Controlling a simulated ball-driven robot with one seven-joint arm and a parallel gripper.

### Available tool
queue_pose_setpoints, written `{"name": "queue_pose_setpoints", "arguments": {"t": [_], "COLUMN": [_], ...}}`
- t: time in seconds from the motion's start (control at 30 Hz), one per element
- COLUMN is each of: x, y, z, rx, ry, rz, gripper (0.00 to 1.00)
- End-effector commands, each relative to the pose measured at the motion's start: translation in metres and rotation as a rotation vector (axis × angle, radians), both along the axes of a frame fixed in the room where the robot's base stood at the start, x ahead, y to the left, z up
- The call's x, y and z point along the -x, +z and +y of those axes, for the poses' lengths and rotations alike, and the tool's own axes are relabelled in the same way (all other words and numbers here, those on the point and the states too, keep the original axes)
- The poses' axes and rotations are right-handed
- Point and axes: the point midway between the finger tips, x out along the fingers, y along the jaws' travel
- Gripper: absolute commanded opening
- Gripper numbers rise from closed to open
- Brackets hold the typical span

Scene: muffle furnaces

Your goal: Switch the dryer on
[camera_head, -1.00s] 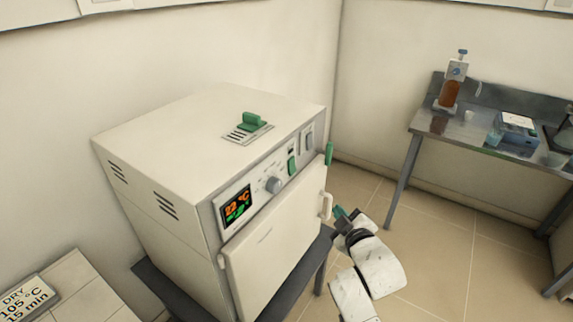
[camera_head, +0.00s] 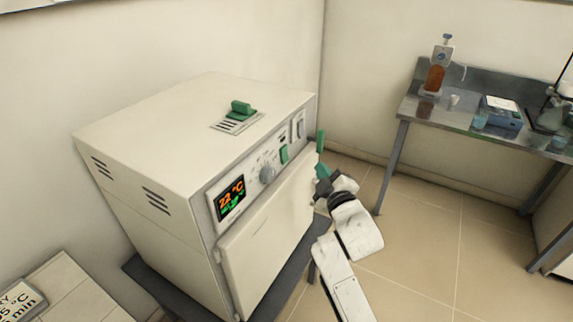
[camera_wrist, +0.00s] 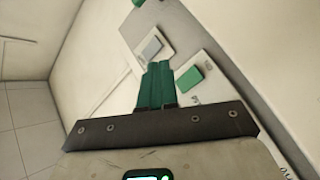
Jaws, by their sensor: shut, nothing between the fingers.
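The dryer (camera_head: 150,130) is a large white box on a dark stand in the head view. Its front panel carries a lit display (camera_head: 231,198) reading about 22 °C, a round knob (camera_head: 267,174), a green switch (camera_head: 284,154) and a pale grey switch (camera_head: 300,128). My gripper (camera_head: 321,170) is at the dryer's front right, below the panel's right end. In the wrist view its green fingers (camera_wrist: 158,66) are together and empty, pointing at the panel. The grey switch (camera_wrist: 152,46) appears just beyond the fingertips, the green switch (camera_wrist: 189,78) to their right. I cannot tell whether they touch anything.
A green upright piece (camera_head: 320,140) stands at the dryer's right edge, close to my gripper. A green slider (camera_head: 240,108) sits on the dryer's top. A metal table (camera_head: 440,115) with a bottle and instruments stands at the right. The floor between is clear.

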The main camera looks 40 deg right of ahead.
Motion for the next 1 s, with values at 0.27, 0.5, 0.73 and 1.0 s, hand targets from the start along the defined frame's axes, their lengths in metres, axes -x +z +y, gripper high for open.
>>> {"name": "queue_pose_setpoints", "arguments": {"t": [0.27, 0.5, 0.73, 1.0], "x": [-0.036, -0.057, -0.063, -0.063], "y": [-0.010, -0.010, -0.009, -0.009], "z": [0.013, 0.020, 0.023, 0.023], "rx": [0.000, -0.001, 0.000, 0.000], "ry": [0.001, 0.001, -0.001, -0.001], "rz": [-0.002, -0.001, 0.001, 0.001], "gripper": [0.00, 0.00, 0.00, 0.00]}}
